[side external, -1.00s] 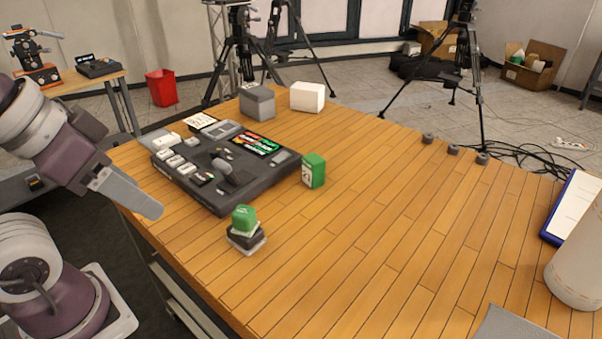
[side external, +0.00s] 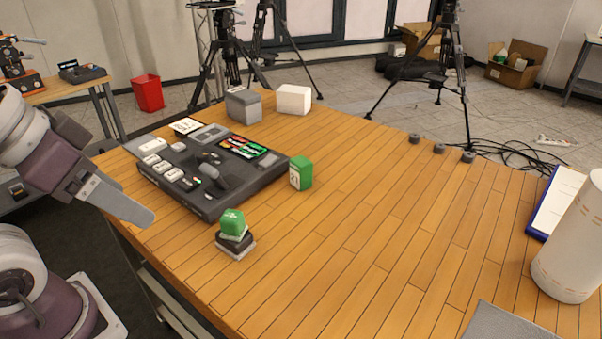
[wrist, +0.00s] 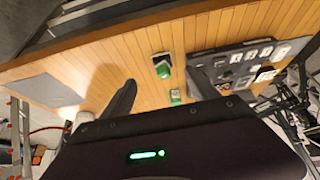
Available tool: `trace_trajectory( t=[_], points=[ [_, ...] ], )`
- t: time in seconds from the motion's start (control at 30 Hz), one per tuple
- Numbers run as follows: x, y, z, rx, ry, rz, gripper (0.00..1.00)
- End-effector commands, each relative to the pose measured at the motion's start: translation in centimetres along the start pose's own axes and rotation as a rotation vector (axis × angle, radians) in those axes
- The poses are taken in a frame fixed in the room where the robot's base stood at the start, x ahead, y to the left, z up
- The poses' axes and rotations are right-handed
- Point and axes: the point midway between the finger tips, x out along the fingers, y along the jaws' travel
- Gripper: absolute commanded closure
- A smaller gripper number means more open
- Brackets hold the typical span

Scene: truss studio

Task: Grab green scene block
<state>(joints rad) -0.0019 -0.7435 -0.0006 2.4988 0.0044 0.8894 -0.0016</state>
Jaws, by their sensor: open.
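Two green blocks are on the wooden table. One green block (side external: 233,221) sits on top of a small stack of dark and light pieces near the table's front left edge; it also shows in the wrist view (wrist: 162,69). The other green block (side external: 301,173), with a white marked face, stands on the table behind and to the right; it is in the wrist view too (wrist: 175,96). My gripper (side external: 143,214) is open and empty, left of the stack and apart from it. In the wrist view its fingers (wrist: 160,80) are spread, with the stacked green block between and beyond them.
A dark equipment board (side external: 203,205) with several small items lies left of the standing block. A grey box (side external: 243,107) and a white box (side external: 293,99) stand at the back. A white cylinder (side external: 570,245) stands at the right. The table's middle is clear.

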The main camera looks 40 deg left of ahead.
Motion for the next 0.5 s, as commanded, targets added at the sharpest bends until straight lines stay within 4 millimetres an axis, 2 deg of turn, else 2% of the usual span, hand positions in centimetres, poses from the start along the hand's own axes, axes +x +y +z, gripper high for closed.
trace_trajectory(
  t=[0.07, 0.17, 0.2, 0.27, 0.3, 0.4, 0.5],
  points=[
    [1.0, -0.9, -2.3, -0.003, 0.029, -0.035, 0.31],
    [4.4, -3.3, -9.2, 0.018, 0.137, -0.117, 0.31],
    [6.3, -4.3, -12.4, 0.041, 0.196, -0.140, 0.31],
    [9.5, -5.3, -16.9, 0.082, 0.288, -0.145, 0.31],
    [11.7, -5.6, -19.4, 0.110, 0.348, -0.129, 0.31],
    [16.7, -5.4, -23.8, 0.155, 0.484, -0.037, 0.31],
    [20.0, -4.5, -25.7, 0.166, 0.588, 0.075, 0.31]
  ],
)
